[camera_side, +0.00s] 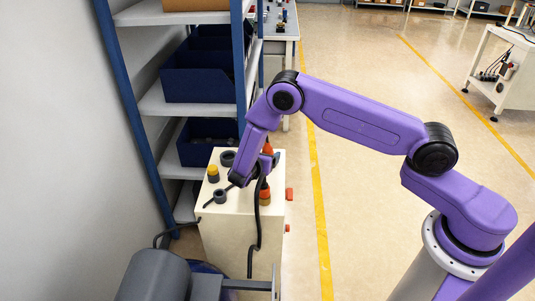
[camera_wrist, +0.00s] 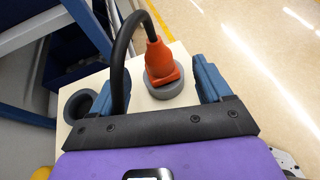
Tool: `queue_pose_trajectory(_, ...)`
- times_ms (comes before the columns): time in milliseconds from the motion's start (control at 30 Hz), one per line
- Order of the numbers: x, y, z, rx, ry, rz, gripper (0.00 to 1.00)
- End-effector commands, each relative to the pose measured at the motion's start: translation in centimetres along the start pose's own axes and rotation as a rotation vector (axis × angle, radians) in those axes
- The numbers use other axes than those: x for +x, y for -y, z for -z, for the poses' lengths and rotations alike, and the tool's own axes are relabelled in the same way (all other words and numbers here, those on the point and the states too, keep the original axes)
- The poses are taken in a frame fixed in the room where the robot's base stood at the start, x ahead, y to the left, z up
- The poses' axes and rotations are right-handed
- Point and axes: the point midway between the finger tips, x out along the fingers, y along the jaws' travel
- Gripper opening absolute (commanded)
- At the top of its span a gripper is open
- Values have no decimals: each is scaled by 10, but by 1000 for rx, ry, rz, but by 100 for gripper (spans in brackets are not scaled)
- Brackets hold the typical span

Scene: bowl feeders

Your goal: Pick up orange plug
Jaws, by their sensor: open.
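The orange plug (camera_wrist: 161,62) stands upright in a grey round socket (camera_wrist: 165,90) on top of a cream box. A thick black cable (camera_wrist: 118,60) arches from its top and down to the left. My gripper (camera_wrist: 162,82) is open, with one blue finger on each side of the plug in the wrist view and a gap to it.
The cream box (camera_side: 225,233) also carries an empty dark socket (camera_wrist: 79,105) and a yellow knob (camera_side: 213,173). Shelving with blue bins (camera_side: 203,75) stands close behind and left. A grey cylinder (camera_side: 155,277) is in front.

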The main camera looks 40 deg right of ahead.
Motion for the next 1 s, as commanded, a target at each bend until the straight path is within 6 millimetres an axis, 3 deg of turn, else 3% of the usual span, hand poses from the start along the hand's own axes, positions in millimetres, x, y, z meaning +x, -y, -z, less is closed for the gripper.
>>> queue_pose_trajectory(233,36,-1,-2,0,-1,4,78)
queue_pose_trajectory(533,42,-2,-2,0,-1,0,78)
queue_pose_trajectory(733,42,-2,-2,0,-1,0,14)
queue_pose_trajectory(933,42,-2,-2,0,-2,0,11)
queue_pose_trajectory(1000,42,-2,-1,-1,-3,0,5)
